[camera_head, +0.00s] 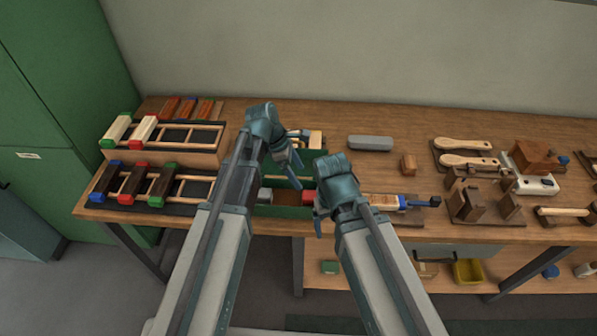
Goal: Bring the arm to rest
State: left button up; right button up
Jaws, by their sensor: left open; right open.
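My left gripper (299,150) is open with nothing seen between its fingers. It hangs over the back part of a green box (282,212) near the middle of the bench. My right gripper (319,208) is lower in the picture, at the right end of the green box. A grey block and a red block (308,196) lie in the box between the two grippers. My arms hide part of the box, so I cannot tell if either gripper touches it.
Two racks with coloured-end blocks stand at left, a rear one (181,157) and a front one (181,209). A grey block (370,142) lies behind my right gripper. Wooden tools and a white device (535,185) fill the right side. The bench (400,118) is clear along the back.

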aim_at(311, 195)
pick_arm(q)
jog(key=shift+f, duration=0.1)
jog(key=b+x, duration=1.1)
jog(key=x, duration=0.1)
jog(key=shift+f, duration=0.1)
dwell(0.4)
